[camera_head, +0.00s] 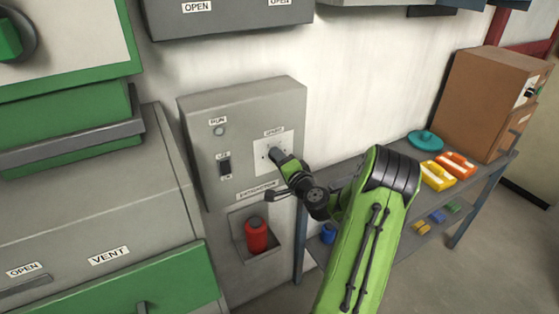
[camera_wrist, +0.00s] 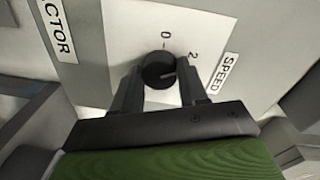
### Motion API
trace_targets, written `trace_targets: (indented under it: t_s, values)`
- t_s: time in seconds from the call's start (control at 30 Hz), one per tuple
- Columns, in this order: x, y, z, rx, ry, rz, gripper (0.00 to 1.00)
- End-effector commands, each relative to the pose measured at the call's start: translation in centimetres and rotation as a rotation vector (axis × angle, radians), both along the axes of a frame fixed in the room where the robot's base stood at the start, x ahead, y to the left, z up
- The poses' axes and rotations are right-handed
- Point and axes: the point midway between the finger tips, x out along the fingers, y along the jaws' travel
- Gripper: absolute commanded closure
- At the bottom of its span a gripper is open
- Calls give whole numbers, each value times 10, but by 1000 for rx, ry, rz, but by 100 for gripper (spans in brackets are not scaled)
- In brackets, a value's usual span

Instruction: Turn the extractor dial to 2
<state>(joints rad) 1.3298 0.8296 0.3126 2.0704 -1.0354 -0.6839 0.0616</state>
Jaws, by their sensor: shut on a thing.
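The extractor dial is a small round black knob on a white plate; in the wrist view the dial (camera_wrist: 157,62) sits between my fingers. A "0" shows above it and a "2" to its upper right, by the SPEED label (camera_wrist: 225,72). A pale line on the knob points right, somewhat below the "2"; other marks may be hidden by the fingers. My gripper (camera_wrist: 160,78) is shut on the dial, one finger on each side. In the head view my gripper (camera_head: 279,157) reaches the white plate (camera_head: 262,143) on the grey extractor panel and mostly covers the dial.
The panel also has a RUN light (camera_head: 219,131), a black rocker switch (camera_head: 225,168) and a red cylinder (camera_head: 256,236) in a recess below. A vent cabinet (camera_head: 90,215) stands left. A bench (camera_head: 395,165) at right holds a brown cabinet (camera_head: 487,100) and coloured items.

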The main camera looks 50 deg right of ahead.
Motion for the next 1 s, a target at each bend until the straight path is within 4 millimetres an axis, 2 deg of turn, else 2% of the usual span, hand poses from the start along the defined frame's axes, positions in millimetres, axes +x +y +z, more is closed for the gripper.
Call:
trace_targets:
  t_s: [0.07, 0.1, 0.27, 0.53, 0.63, 0.77, 1.0]
  values:
    - [0, -1, 1, -2, -2, -3, 88]
    - [0, -1, 1, -2, -2, -3, 56]
    - [0, -1, 1, -3, -1, -2, 32]
    - [-1, 0, 0, -2, 0, -1, 32]
    - [-11, 2, -2, 1, 2, -3, 32]
    - [-41, 12, -2, 0, 3, -7, 32]
    - [-107, 35, 2, 0, 1, -11, 32]
